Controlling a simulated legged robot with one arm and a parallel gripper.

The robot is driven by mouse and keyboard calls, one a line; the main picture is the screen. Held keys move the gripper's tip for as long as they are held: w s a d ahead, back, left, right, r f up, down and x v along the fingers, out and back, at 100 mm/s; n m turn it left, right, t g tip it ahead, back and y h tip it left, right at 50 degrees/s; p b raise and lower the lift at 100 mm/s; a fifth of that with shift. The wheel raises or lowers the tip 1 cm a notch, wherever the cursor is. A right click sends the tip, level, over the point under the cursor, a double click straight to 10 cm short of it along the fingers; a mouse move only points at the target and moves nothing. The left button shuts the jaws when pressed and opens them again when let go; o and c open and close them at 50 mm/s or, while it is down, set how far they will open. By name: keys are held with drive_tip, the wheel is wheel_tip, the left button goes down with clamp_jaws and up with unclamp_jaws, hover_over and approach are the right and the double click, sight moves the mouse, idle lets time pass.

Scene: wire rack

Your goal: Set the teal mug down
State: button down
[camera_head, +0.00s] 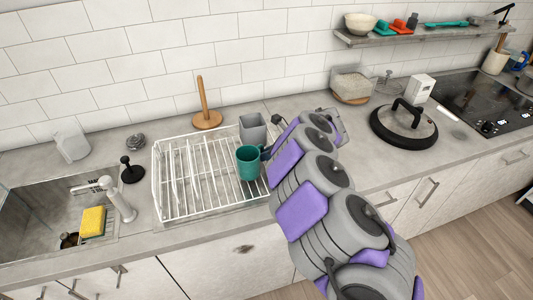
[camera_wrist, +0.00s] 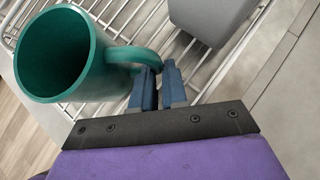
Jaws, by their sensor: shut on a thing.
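The teal mug (camera_head: 248,163) is at the right part of the white wire rack (camera_head: 168,205) in the head view. In the wrist view the teal mug (camera_wrist: 62,52) is at the upper left, with its open mouth toward the camera. My gripper (camera_wrist: 157,72) is shut on the mug's handle. In the head view my gripper (camera_head: 266,153) is at the mug's right side and mostly hidden by my arm. The rack's wires show behind the mug. I cannot tell whether its base touches them.
A grey container (camera_head: 253,129) stands at the rack's back right corner, close to the mug. A wooden paper-towel holder (camera_head: 207,118) stands behind the rack. The sink and faucet (camera_head: 118,200) are left of it. A pan lid (camera_head: 404,126) lies on the right counter.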

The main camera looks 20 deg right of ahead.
drive_tip(key=c, duration=1.1)
unclamp_jaws()
drive_tip(key=shift+a, duration=0.1)
drive_tip(key=shift+r, duration=0.1)
drive_tip(key=shift+s+d+r+p, duration=0.15)
drive_tip(key=shift+d+r, duration=0.1)
drive_tip(key=shift+r, duration=0.35)
drive_tip(key=shift+s+d+r+p, duration=0.15)
drive_tip(key=shift+s+d+r, duration=0.05)
drive_tip(key=shift+r, duration=0.4)
drive_tip(key=shift+s+d+r+p, duration=0.15)
drive_tip(key=shift+d+r, duration=0.1)
drive_tip(key=shift+r, duration=0.35)
drive_tip(key=shift+s+d+r+p, duration=0.1)
drive_tip(key=shift+s+r+p, duration=0.1)
drive_tip(key=shift+r, duration=0.35)
drive_tip(key=shift+s+r+p, duration=0.1)
drive_tip(key=shift+r+p, duration=0.1)
drive_tip(key=shift+r, duration=0.3)
drive_tip(key=shift+s+d+r+p, duration=0.2)
drive_tip(key=shift+d+r+p, duration=0.05)
drive_tip(key=shift+r, duration=0.35)
drive_tip(key=shift+s+d+r+p, duration=0.2)
drive_tip(key=shift+r, duration=0.4)
